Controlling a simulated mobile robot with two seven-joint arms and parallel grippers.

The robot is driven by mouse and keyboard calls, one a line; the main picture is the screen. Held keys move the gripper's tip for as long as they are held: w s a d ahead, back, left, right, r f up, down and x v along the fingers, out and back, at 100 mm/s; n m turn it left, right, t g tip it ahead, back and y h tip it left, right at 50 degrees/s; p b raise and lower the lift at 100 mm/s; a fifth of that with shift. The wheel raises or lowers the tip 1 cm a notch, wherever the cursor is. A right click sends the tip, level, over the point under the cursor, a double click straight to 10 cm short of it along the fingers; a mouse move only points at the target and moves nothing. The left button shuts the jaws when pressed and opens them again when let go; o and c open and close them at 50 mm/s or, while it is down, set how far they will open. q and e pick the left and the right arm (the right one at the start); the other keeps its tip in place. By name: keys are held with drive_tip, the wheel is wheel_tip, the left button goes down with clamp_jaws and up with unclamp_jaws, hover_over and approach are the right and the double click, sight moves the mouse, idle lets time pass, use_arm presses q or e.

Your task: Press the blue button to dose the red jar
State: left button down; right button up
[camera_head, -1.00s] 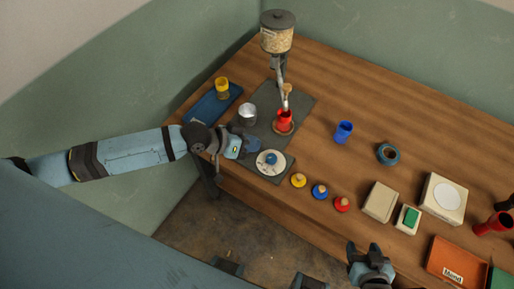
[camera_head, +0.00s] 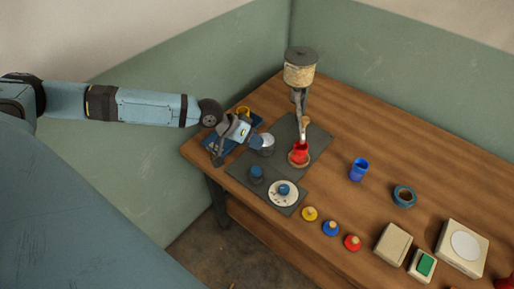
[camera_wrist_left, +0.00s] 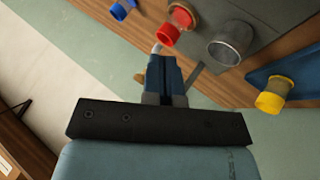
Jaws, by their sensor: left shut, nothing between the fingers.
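The red jar (camera_head: 300,154) stands upright on a small round base under the spout of the hopper dispenser (camera_head: 300,68); it also shows in the left wrist view (camera_wrist_left: 168,35). A blue button (camera_head: 284,189) sits in the middle of a white round plate on the dark mat. A dark blue knob-like piece (camera_head: 256,175) is left of that plate; which of the two is the task's button I cannot tell. My left gripper (camera_head: 256,140) is shut and empty, near the silver cup (camera_head: 266,146), away from both blue pieces. In the wrist view its fingers (camera_wrist_left: 168,75) are together.
A yellow jar (camera_head: 243,112) is on a blue tray behind my left gripper. Yellow (camera_head: 310,214), blue (camera_head: 331,228) and red (camera_head: 352,242) knobbed lids line the front edge.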

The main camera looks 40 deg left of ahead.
use_arm(q)
drive_tip(key=shift+f, duration=0.1)
drive_tip(key=b, duration=0.8)
hover_over(255, 169)
wheel_tip(255, 169, down, 6)
drive_tip(key=shift+w+f, duration=0.1)
drive_tip(key=shift+f, duration=1.2)
idle(0.4)
drive_tip(key=shift+f, duration=0.4)
drive_tip(key=shift+f, duration=1)
idle(0.9)
drive_tip(key=shift+r, duration=0.1)
drive_tip(key=shift+r+p, duration=1.15)
drive_tip(key=shift+r, duration=0.15)
